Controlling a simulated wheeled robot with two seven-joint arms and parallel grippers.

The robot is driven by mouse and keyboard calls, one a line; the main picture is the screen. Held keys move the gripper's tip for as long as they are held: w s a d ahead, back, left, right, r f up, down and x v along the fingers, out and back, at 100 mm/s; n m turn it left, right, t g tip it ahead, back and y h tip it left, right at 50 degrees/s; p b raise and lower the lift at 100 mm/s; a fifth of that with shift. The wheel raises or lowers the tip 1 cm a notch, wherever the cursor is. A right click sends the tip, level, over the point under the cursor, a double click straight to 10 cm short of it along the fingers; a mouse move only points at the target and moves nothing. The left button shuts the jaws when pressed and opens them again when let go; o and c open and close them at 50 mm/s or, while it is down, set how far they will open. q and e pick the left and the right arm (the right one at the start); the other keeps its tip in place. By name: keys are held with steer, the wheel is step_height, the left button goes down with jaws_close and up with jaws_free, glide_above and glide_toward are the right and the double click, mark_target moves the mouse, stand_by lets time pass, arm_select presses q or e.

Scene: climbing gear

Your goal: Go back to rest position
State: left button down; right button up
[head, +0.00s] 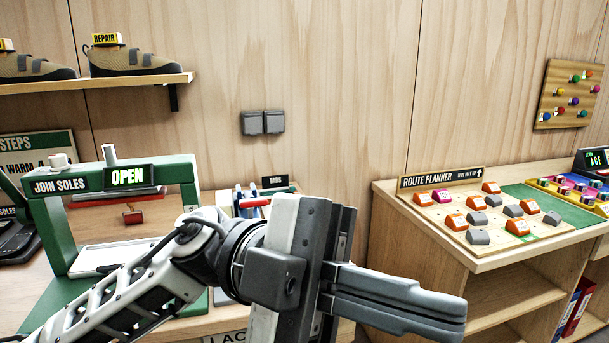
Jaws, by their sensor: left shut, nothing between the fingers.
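My left arm comes in from the lower left. My left gripper (455,317) is shut, with its two grey fingers together and nothing between them. It points right, in front of the gap between the left bench and the route planner counter. It touches nothing that I can see. My right gripper is not in view.
A green press (180,178) marked JOIN SOLES stands on the left bench, its sign reading OPEN. The route planner board (455,243) with orange, grey and pink blocks lies on the right counter (500,257). Shoes (135,60) sit on a wall shelf (120,84).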

arm_select(q)
steer(key=w+a+f+n+t+h, duration=0.3)
steer(key=w+n+t+h, duration=0.75)
steer(key=n+t, duration=0.5)
steer(key=w+a+f+n+t+y, duration=0.4)
steer(key=f+n+t+y, duration=0.3)
steer(key=f+n, duration=0.1)
steer(key=w+a+f+n+t+y, duration=0.3)
steer(key=f+n+t+y, duration=0.4)
steer(key=f+t, duration=0.1)
steer(key=s+a+f+n+g+y, duration=0.1)
steer(key=s+a+f+g+y, duration=0.1)
steer(key=f, duration=0.7)
steer(key=s+a+f+n+g+y, duration=0.2)
steer(key=s+a+f+g+y, duration=0.1)
steer(key=s+f, duration=0.4)
steer(key=s+a+f+n+g+y, duration=0.1)
steer(key=s+a+f+g+y, duration=0.2)
steer(key=f, duration=0.8)
steer(key=shift+s+a+y, duration=0.65)
steer(key=shift+s+a, duration=0.2)
steer(key=shift+a, duration=0.4)
